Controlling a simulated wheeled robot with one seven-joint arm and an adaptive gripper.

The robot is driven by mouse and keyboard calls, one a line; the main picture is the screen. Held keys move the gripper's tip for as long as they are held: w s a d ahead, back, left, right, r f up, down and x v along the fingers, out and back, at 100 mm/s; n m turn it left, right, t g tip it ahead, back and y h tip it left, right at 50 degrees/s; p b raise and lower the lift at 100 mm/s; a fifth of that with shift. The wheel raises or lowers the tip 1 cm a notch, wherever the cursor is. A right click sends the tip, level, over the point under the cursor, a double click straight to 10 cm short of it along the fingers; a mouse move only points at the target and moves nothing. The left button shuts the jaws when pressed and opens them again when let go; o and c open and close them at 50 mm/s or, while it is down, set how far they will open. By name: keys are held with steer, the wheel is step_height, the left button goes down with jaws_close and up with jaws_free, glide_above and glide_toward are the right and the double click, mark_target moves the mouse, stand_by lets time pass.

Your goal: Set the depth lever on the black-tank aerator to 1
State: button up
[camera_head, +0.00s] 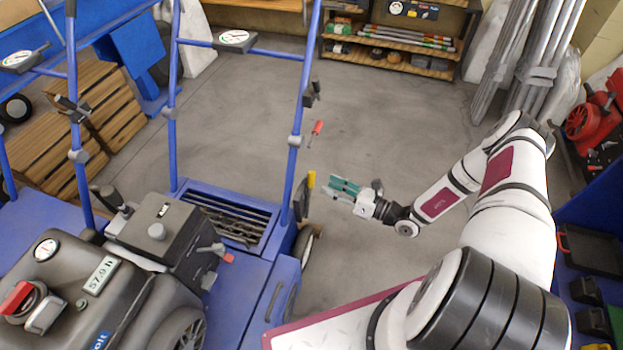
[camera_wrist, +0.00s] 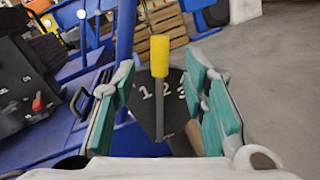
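The aerator with the black tank (camera_head: 115,290) stands at the left front in the head view, on a blue frame. Its depth lever has a yellow knob (camera_head: 311,179) beside a dark plate (camera_head: 302,202) near the right upright. In the wrist view the plate (camera_wrist: 149,114) carries white digits 1, 2, 3 from left to right, and the yellow knob (camera_wrist: 160,56) appears over the middle, around the 2. My gripper (camera_head: 340,187) is just right of the lever. Its teal fingers (camera_wrist: 168,105) are open, with the knob showing between them, not visibly touched. The lever's base is partly hidden.
Blue uprights (camera_head: 291,150) rise close to the left of my gripper. A small red-handled lever (camera_head: 317,128) is above the knob. A wheel (camera_head: 304,242) is below. Open grey floor (camera_head: 400,120) lies behind; wooden crates (camera_head: 95,110) stand at left.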

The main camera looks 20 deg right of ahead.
mark_target(311, 178)
steer(key=b+x, duration=0.1)
steer(key=x, duration=0.6)
steer(key=shift+w+a, duration=0.2)
steer(key=shift+w, duration=0.05)
jaws_close()
